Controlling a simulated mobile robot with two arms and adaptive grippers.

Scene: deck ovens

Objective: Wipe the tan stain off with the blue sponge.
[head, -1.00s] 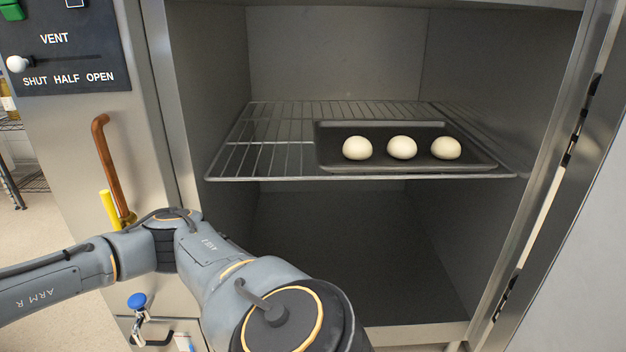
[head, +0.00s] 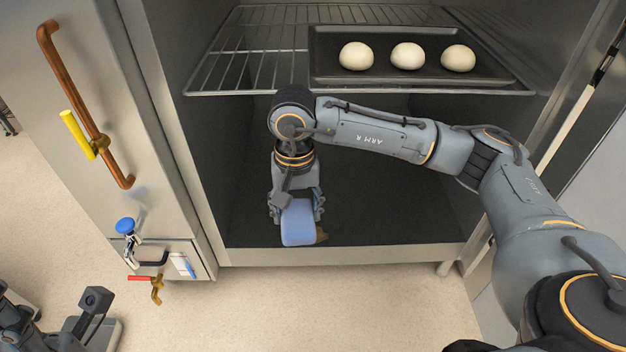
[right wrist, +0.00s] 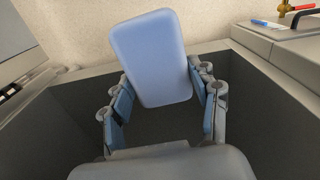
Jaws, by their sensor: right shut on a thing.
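The blue sponge (head: 298,224) is between the fingers of my right gripper (head: 297,210), which is shut on it. It is at the front of the oven's dark lower floor, near the front lip. A small tan-brown patch, which looks like the tan stain (head: 322,236), shows at the sponge's right edge; the sponge and gripper may hide the rest. In the right wrist view the sponge (right wrist: 150,58) juts out tilted between the fingers, and no stain shows. Whether the sponge touches the floor I cannot tell. My left gripper's fingers do not show.
A wire rack (head: 235,72) above my right forearm bears a dark tray (head: 420,78) with three dough balls (head: 407,56). Side walls enclose the lower chamber. A copper handle (head: 80,95) and a blue-knobbed valve (head: 126,226) are at left. The floor right of the sponge is clear.

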